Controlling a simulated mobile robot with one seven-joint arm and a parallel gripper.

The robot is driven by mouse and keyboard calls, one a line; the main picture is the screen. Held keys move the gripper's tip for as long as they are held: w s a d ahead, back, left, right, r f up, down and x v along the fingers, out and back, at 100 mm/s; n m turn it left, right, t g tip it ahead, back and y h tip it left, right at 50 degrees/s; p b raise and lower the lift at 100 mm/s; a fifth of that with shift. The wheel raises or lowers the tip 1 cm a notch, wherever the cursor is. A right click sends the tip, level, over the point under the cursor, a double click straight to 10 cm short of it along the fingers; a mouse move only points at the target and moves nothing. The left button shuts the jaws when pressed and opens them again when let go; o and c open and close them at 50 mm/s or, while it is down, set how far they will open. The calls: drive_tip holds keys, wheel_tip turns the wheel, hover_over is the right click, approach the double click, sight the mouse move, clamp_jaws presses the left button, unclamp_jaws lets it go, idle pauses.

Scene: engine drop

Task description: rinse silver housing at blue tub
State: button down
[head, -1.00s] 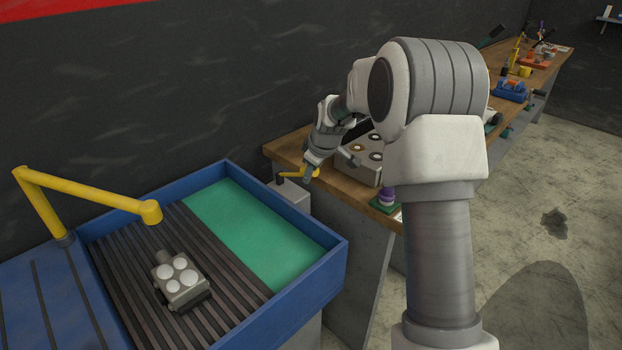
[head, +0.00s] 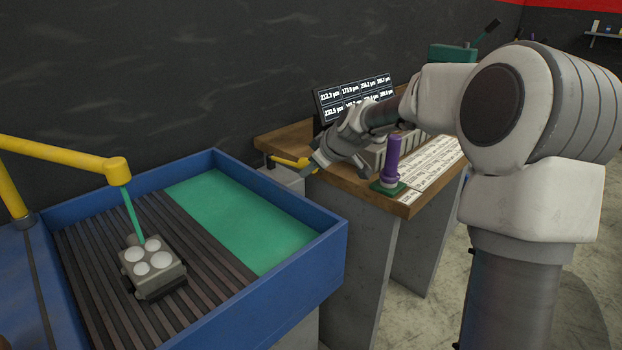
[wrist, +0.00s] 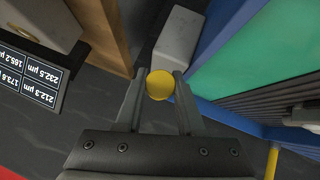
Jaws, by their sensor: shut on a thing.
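The silver housing (head: 150,262), with several round pale tops, rests on the dark slats inside the blue tub (head: 290,285). A yellow spout (head: 110,165) arches over it, and a thin green stream (head: 131,215) falls from the spout onto or just behind the housing. My gripper (head: 310,168) is beyond the tub's far right corner, beside the workbench. It is shut on a yellow handle (head: 288,161) at a grey box (head: 280,177). In the wrist view the round yellow handle end (wrist: 160,85) sits between my fingers.
Green liquid (head: 245,220) fills the tub's right part. A wooden workbench (head: 408,208) stands close right of the tub, carrying a purple-handled tool (head: 392,160) on a green base, labelled sheets (head: 432,160) and a screen (head: 350,97). A dark wall stands behind.

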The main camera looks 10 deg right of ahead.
drive_tip(key=shift+f+t+b, duration=0.3)
drive_tip(key=shift+f+b, duration=0.25)
drive_tip(key=shift+b, duration=0.85)
drive_tip(key=c, duration=0.5)
unclamp_jaws()
drive_tip(key=shift+s+r, duration=0.1)
drive_tip(key=v, duration=1.1)
drive_tip(key=p+v, duration=0.1)
drive_tip(key=v, duration=0.5)
drive_tip(key=shift+s+d, duration=0.1)
drive_tip(key=shift+d, duration=0.25)
